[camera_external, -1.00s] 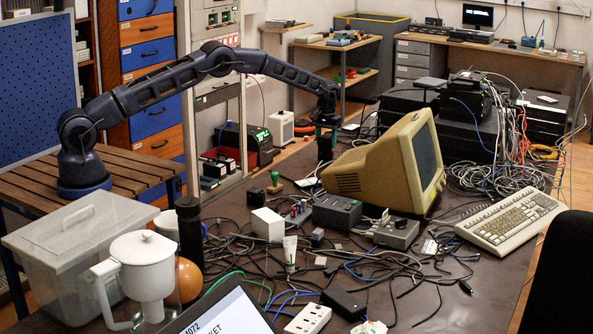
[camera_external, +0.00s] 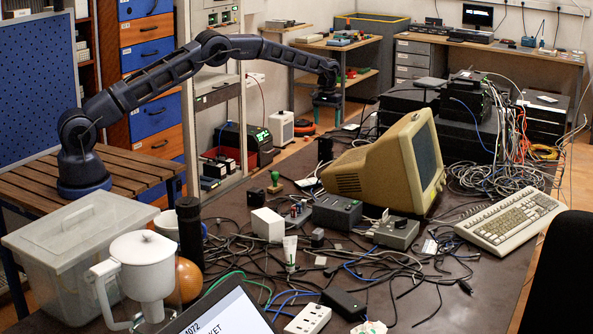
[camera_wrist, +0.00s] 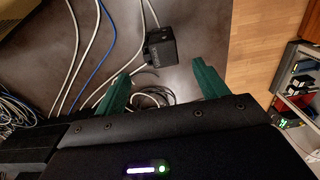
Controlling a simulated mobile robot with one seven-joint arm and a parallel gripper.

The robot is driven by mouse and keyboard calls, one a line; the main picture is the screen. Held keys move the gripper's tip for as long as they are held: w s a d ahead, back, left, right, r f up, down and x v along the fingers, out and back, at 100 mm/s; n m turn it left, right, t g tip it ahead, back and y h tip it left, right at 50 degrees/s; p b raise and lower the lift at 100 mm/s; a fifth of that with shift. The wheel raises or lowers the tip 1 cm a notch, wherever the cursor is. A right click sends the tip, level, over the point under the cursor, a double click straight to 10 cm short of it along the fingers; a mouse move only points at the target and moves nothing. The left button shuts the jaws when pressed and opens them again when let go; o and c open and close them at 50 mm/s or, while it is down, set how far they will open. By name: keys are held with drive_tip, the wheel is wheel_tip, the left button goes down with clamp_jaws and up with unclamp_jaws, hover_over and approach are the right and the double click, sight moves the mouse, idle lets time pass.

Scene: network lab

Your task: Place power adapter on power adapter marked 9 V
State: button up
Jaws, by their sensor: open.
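My gripper (camera_external: 327,118) is at the far edge of the dark table, left of the beige monitor, pointing down and open. Its two green fingers also show in the wrist view (camera_wrist: 165,72), spread apart and with nothing between them. A black power adapter (camera_wrist: 160,50) with small pale lettering sits just beyond the fingertips, apart from them. In the external view this dark block (camera_external: 325,150) stands upright below my gripper, with a gap between. I cannot tell whether it is one adapter or two stacked, and I cannot read a 9 V marking.
A beige monitor (camera_external: 350,172) stands right of the block. White and blue cables (camera_wrist: 85,60) run left of it in the wrist view. The table edge and wooden floor (camera_wrist: 262,40) lie to its right there. Another black adapter (camera_external: 343,303) lies at the front.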

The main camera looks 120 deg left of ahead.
sight(327, 136)
drive_tip(key=shift+r, duration=1.75)
